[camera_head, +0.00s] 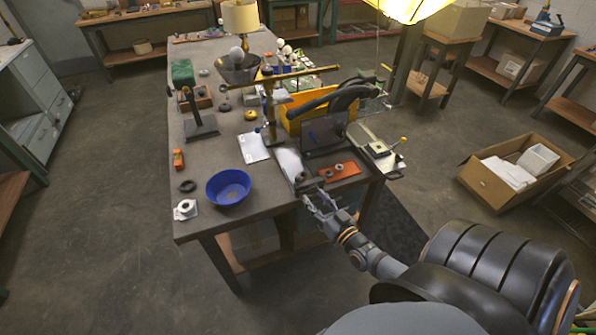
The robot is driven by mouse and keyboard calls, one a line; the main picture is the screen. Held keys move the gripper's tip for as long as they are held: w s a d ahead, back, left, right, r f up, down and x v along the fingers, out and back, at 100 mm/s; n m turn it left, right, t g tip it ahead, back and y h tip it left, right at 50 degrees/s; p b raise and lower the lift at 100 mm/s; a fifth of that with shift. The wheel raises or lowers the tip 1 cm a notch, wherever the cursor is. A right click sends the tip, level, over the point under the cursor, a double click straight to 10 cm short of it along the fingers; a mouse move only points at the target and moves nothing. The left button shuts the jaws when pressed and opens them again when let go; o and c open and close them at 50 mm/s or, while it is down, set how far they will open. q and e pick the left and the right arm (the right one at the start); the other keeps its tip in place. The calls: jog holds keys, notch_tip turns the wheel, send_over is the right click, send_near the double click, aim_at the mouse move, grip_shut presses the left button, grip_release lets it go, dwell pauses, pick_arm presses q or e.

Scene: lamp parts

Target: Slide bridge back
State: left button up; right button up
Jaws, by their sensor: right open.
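My right gripper (306,188) is at the front edge of the workbench (245,204), just in front of a pale, whitish piece (289,163). It is open, and nothing clear shows between its fingers. I cannot tell whether it touches the pale piece. No part is clearly recognisable as the bridge. A brass crossbar (305,74) on an upright post (268,105) spans the bench behind the gripper. A grey machine with a plate (324,133) and a curved black arm (335,93) stands to the right of the post. My left gripper is not in view.
A blue bowl (228,187), a black ring (187,186) and a white roll (185,209) stand at the front left. A yellow bin (291,116) stands behind. An open carton (493,190) is on the floor.

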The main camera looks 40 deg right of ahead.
aim_at(300, 181)
jog(key=w, duration=0.5)
jog(key=w+b, duration=0.1)
jog(key=w, duration=0.4)
jog(key=shift+w+d+b, duration=0.2)
jog(key=shift+w+b, duration=0.1)
jog(key=shift+w, duration=0.05)
jog(key=shift+c, duration=0.2)
grip_shut()
